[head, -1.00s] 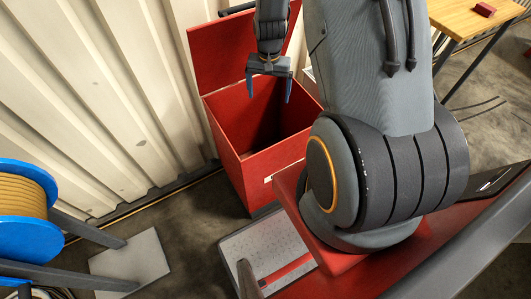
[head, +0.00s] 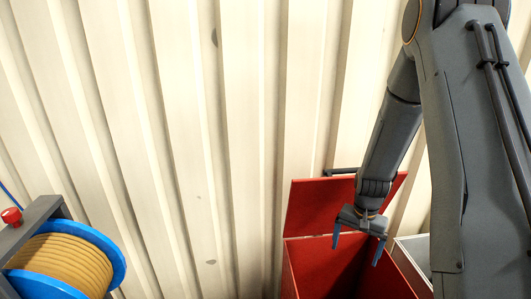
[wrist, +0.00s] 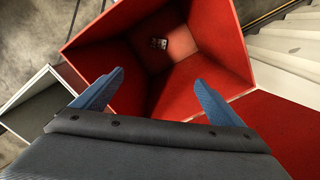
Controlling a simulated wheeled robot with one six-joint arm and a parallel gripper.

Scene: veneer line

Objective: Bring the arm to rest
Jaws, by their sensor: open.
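My gripper (head: 356,254) hangs over the open red bin (head: 322,265), with its blue fingers spread apart and nothing between them. In the wrist view the fingers (wrist: 159,80) point toward the bin's mouth, and the red bin walls (wrist: 210,58) show beyond them. A small pale and dark item (wrist: 158,43) lies at the bin's bottom, too small to identify. The bin's red lid (head: 318,205) stands raised against the wall side. My arm reaches down from the upper right of the head view and hides part of the scene behind it.
A pale-rimmed grey box (head: 412,248) stands right of the bin; it also shows in the wrist view (wrist: 38,105). A ribbed cream wall (head: 180,130) rises close behind. A blue cable reel (head: 65,262) with a red knob (head: 11,216) stands at lower left.

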